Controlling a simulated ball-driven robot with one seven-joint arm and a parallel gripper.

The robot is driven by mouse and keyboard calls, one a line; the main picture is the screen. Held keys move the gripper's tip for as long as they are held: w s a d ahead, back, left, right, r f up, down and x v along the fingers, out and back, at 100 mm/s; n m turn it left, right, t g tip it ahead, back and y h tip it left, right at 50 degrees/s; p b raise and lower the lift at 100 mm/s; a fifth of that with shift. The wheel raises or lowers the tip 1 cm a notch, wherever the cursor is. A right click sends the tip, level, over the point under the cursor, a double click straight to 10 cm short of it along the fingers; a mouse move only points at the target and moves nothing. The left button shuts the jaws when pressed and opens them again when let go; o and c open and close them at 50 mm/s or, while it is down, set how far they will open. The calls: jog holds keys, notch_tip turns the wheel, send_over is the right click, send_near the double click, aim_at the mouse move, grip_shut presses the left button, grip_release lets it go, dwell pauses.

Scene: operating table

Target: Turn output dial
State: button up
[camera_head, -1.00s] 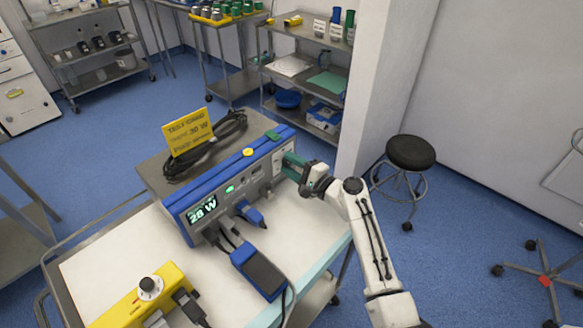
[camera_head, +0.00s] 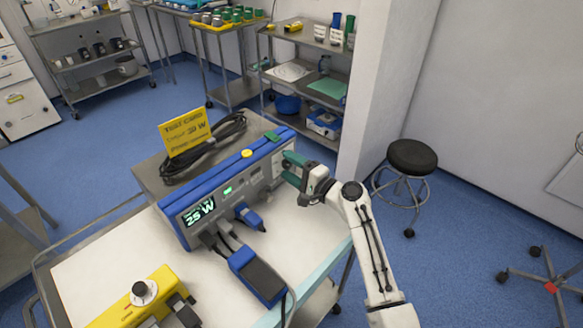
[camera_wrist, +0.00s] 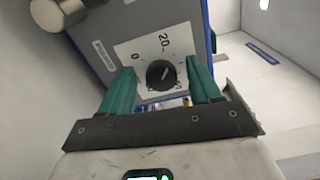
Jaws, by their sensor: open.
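The output dial (camera_wrist: 160,73) is a round black knob on a white scale plate with printed numbers, seen in the wrist view. My gripper (camera_wrist: 160,80) is open, its two green fingers either side of the dial with visible gaps. The generator's lit display (camera_head: 201,210) appears to read 25 W. A yellow test card (camera_head: 187,138) on top appears to read 30 W.
Black coiled cable (camera_head: 215,145) lies on the generator. A yellow box with a knob (camera_head: 143,292) stands at the trolley's front left. A black stool (camera_head: 411,157) is at right.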

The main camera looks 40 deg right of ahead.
jog(key=shift+s, duration=0.1)
jog(key=s+b, duration=0.1)
jog(key=s, duration=0.9)
jog(key=shift+s+d, duration=0.15)
jog(key=shift+s, duration=0.15)
jog(key=shift+f, duration=0.1)
